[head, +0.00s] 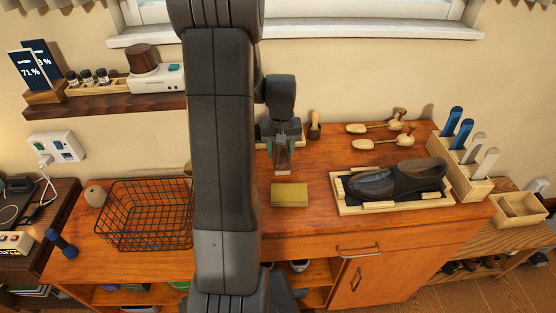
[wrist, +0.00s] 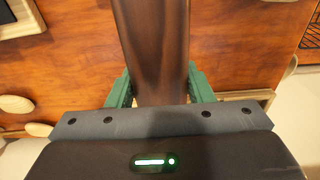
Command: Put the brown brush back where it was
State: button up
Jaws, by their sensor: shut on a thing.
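My gripper (head: 282,152) is above the back middle of the orange-brown wooden counter, behind a yellow block (head: 290,195). Its green fingers (wrist: 160,88) are shut on a dark brown, smooth piece, which I take as the brown brush (wrist: 152,40). In the head view the held brush (head: 282,163) shows only as a short part below the fingers, and its lower end appears clear of the block. A pale wooden edge (wrist: 238,95) shows beside the fingers in the wrist view. My gripper hides most of what is behind it.
A small wooden brush-like item (head: 315,127) stands right of my gripper by the wall. Shoe trees (head: 370,128), a dark shoe (head: 385,182) in a tray (head: 395,207), and a rack of blue and white-handled tools (head: 462,172) are farther right. A wire basket (head: 150,215) is left.

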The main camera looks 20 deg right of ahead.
aim_at(281, 148)
jog(key=shift+f, duration=2.3)
jog(key=shift+f, duration=0.1)
jog(key=o, duration=1)
jog(key=r, duration=1.2)
jog(key=shift+s+a+r, duration=0.15)
jog(key=shift+s, duration=0.25)
